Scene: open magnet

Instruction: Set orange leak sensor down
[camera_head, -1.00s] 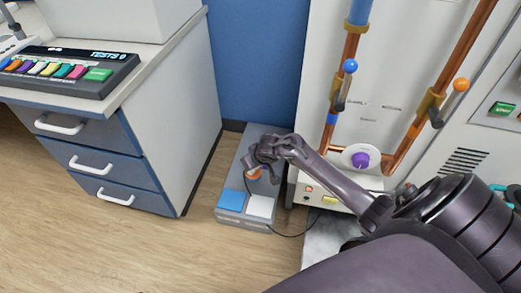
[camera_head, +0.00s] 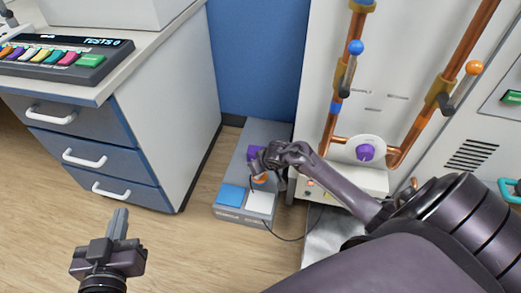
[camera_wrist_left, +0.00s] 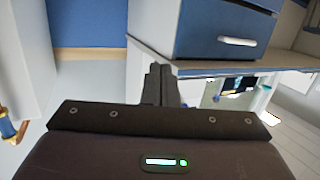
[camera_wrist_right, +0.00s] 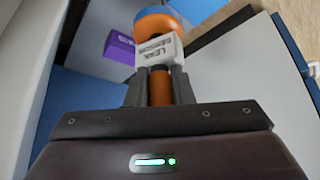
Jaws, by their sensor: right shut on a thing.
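My right gripper (camera_head: 266,172) is shut on the orange leak sensor (camera_head: 260,180). In the right wrist view the sensor (camera_wrist_right: 158,88) has an orange body between the fingers (camera_wrist_right: 160,88), a white "LEAK SENSOR" label and a rounded orange end. It is over the low grey platform (camera_head: 268,135), by the back edge of the white pad (camera_head: 260,204); I cannot tell whether it touches. A blue pad (camera_head: 230,195) lies left of the white one. My left gripper (camera_head: 119,222) is empty, fingers together, over the floor; they also show in the left wrist view (camera_wrist_left: 160,84).
A purple block (camera_head: 254,152) sits on the platform behind the sensor. A dark cable (camera_head: 285,238) runs from the platform's front. The drawer cabinet (camera_head: 85,160) stands left, the pipe panel (camera_head: 395,100) right. Wooden floor in front is clear.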

